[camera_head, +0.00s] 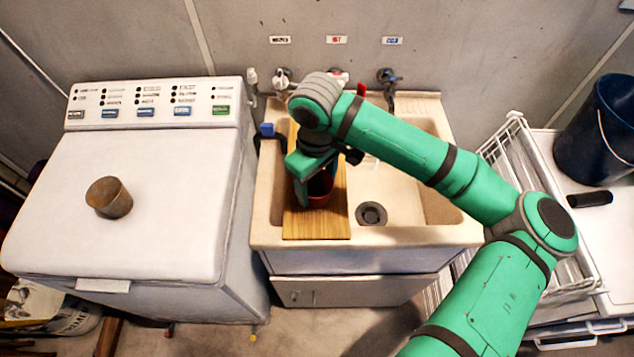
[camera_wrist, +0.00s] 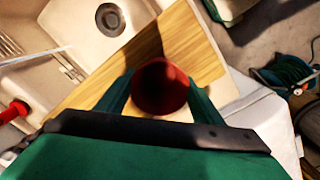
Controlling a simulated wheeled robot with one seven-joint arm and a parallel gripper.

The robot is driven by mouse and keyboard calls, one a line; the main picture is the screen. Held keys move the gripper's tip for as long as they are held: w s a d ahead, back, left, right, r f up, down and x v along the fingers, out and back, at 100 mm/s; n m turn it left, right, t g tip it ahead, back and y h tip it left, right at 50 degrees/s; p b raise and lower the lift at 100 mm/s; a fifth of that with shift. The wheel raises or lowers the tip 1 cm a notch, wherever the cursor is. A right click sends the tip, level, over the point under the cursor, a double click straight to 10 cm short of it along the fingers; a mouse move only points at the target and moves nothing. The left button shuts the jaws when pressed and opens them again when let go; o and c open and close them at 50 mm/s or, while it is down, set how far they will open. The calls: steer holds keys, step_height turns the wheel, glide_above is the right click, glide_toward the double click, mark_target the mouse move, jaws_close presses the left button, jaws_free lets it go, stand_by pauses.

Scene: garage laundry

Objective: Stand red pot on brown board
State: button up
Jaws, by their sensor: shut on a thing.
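The red pot (camera_head: 320,187) is at the brown board, partly hidden by my gripper in the head view. In the wrist view the red pot (camera_wrist: 160,88) sits between the two green fingers, its round opening facing the camera. My gripper (camera_head: 312,180) is shut on it from above. The brown board (camera_head: 318,224) lies across the left part of the sink; it also shows in the wrist view (camera_wrist: 97,90). The pot is over the board, but I cannot tell whether its base touches the wood.
The sink basin (camera_head: 400,203) is open right of the board, with a drain (camera_head: 371,213). A white rack (camera_head: 540,215) and dark blue bucket (camera_head: 600,130) are at right. Taps (camera_head: 389,80) line the back wall.

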steer(key=o, duration=1)
steer(key=shift+w+r, duration=0.15)
step_height(320, 180, up, 12)
steer(key=shift+s, duration=0.2)
